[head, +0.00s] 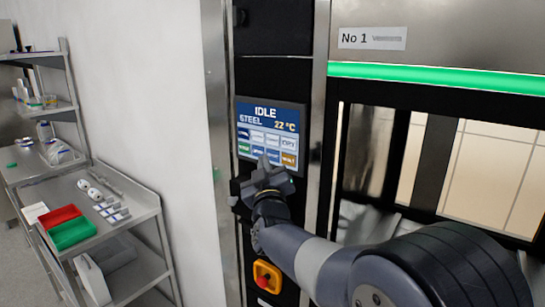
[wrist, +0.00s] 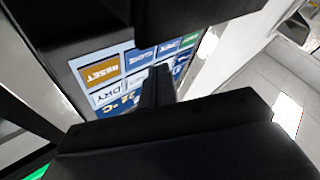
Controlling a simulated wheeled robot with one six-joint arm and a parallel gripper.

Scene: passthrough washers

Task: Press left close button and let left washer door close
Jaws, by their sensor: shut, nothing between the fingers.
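The washer's touch panel (head: 270,115) reads IDLE, STEEL and 22 °C, with two rows of buttons. In the wrist view the panel appears upside down, with an orange RESET button (wrist: 98,70) beside a blue button that seems to read CLOSE (wrist: 139,56). My gripper (head: 264,163) is shut and empty, with its tips in front of the panel's lower button row. The tips (wrist: 158,78) also show near the blue buttons; I cannot tell whether they touch. The washer door area (head: 470,170) lies under the No 1 label; its glass shows tiles, and its door position is unclear.
A red-and-yellow emergency knob (head: 266,277) sits below the panel. A green light bar (head: 440,76) runs above the door area.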

